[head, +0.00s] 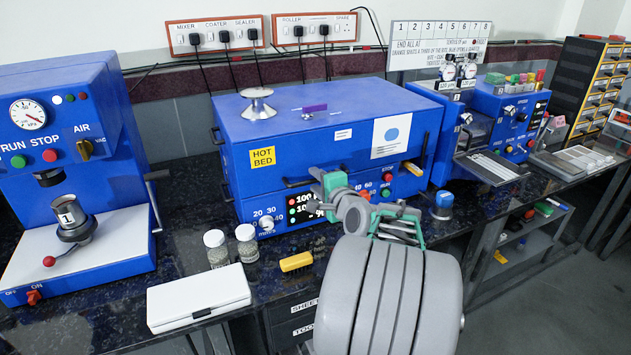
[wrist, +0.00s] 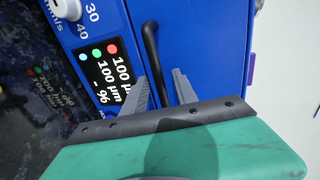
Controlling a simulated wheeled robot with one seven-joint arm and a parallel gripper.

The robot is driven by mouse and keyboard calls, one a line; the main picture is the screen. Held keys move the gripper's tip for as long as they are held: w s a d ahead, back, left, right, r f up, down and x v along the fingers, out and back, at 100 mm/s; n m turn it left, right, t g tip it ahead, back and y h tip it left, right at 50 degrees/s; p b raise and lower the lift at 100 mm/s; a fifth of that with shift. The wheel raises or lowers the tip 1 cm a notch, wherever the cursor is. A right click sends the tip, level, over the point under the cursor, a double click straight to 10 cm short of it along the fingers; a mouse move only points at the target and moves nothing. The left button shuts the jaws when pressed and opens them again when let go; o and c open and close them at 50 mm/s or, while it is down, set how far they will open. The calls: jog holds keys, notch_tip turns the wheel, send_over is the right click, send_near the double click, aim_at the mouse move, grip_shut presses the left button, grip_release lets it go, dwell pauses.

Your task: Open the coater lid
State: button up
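The coater is the wide blue box with the yellow HOT BED label; its lid (head: 330,110) is down. In the wrist view, a black bar handle (wrist: 149,45) stands on the blue front, beside the display (wrist: 110,70). My gripper (wrist: 160,84) is open, with its two grey fingers on either side of the handle's near end. I cannot tell whether either finger touches it. In the head view, my gripper (head: 314,182) is at the coater's front, above the display, and the arm hides part of the front panel.
A metal knob-shaped piece (head: 257,101) and a purple piece (head: 314,108) lie on the lid. A blue press (head: 60,160) stands left, another machine (head: 480,110) right.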

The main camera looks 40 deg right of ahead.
jog(key=shift+w+d+f, duration=0.1)
jog(key=shift+w, duration=0.4)
grip_shut()
dwell(1.1)
